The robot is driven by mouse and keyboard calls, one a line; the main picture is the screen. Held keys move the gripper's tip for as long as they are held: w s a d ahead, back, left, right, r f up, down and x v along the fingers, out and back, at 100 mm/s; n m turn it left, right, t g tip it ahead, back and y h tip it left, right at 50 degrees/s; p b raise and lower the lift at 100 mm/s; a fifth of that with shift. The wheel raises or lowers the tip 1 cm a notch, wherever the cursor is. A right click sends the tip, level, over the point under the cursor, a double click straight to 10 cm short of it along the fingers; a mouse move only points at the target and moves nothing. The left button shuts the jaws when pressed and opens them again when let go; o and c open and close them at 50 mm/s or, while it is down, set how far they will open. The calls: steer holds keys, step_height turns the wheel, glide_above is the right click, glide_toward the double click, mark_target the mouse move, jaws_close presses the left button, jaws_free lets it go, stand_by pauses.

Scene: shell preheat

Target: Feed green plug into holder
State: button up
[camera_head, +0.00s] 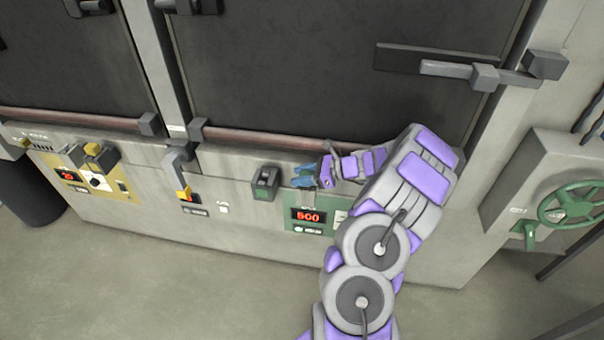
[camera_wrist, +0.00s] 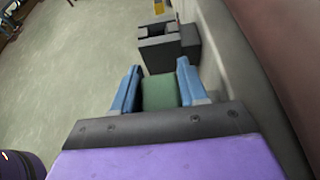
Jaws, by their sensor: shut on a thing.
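My gripper (camera_head: 304,177) has blue fingers, shown up close in the wrist view (camera_wrist: 160,82). It is shut on the green plug (camera_wrist: 160,94), a green block held between both fingers. In the head view I cannot make out the plug among the fingers. The holder (camera_head: 265,184) is a dark grey open box fixed to the furnace front, just left of my fingers. In the wrist view the holder (camera_wrist: 160,56) lies straight ahead of the plug, with its opening showing.
A green panel (camera_head: 308,218) reading 500 sits below my gripper. A yellow-handled lever (camera_head: 182,190) and a yellow panel (camera_head: 95,185) are further left. A green handwheel (camera_head: 570,204) is at right. The furnace wall (camera_wrist: 225,55) runs close along the right in the wrist view. The floor in front is clear.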

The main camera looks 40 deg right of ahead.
steer(key=o, duration=1.2)
steer(key=p+v, duration=0.3)
steer(key=v, duration=1.4)
steer(key=shift+s+d+f, duration=0.1)
steer(key=shift+s+d, duration=0.05)
steer(key=shift+d, duration=0.1)
